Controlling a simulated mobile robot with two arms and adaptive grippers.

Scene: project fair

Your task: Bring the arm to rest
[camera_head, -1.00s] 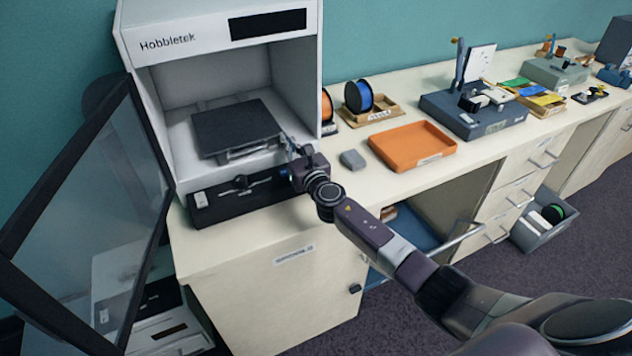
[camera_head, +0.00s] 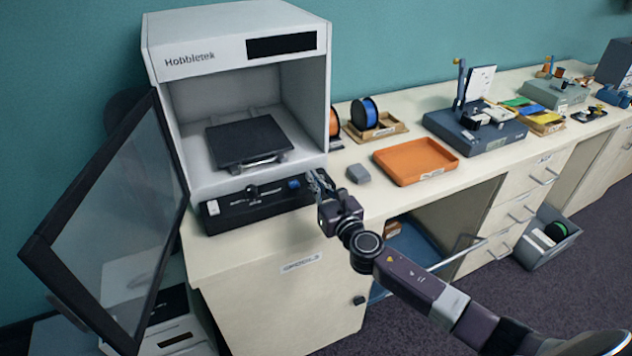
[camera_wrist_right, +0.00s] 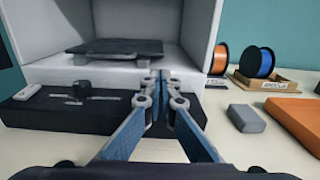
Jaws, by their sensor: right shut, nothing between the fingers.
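My right gripper (camera_head: 318,184) is shut and empty. My right arm (camera_head: 410,283) reaches in from the lower right. My left gripper is in neither view.
The printer's glass door (camera_head: 120,215) stands open at the left. A grey block (camera_head: 358,174), an orange tray (camera_head: 415,160) and filament spools (camera_head: 364,113) stand on the counter to the right. A grey bin (camera_head: 548,240) is on the floor.

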